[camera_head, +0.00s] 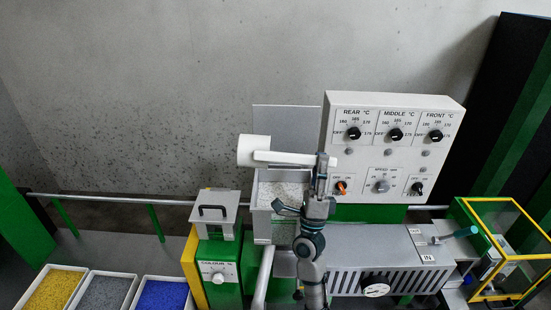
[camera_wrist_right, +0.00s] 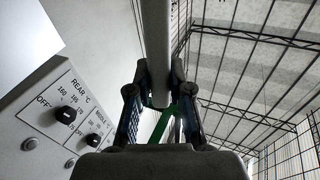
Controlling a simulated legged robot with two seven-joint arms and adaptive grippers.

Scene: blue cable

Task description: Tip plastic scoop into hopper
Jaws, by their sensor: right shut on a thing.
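A white plastic scoop (camera_head: 254,151) is in the head view, held above the hopper, with its round cup at the left and its handle running right. My right gripper (camera_head: 320,172) is shut on the scoop's handle. In the right wrist view the gripper (camera_wrist_right: 160,95) has its fingers around the pale handle (camera_wrist_right: 157,45). The hopper (camera_head: 262,222) is a grey-white box under the scoop, its lid (camera_head: 287,122) standing up behind it. Pale granules (camera_head: 283,193) show inside the hopper. The inside of the scoop's cup is hidden. My left gripper is not in view.
A white control panel (camera_head: 392,145) with several knobs stands just right of the scoop. A green unit with a grey handled lid (camera_head: 214,213) is left of the hopper. Bins of yellow (camera_head: 57,290), grey (camera_head: 106,292) and blue (camera_head: 162,294) granules are at lower left. A yellow-framed guard (camera_head: 500,240) is at right.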

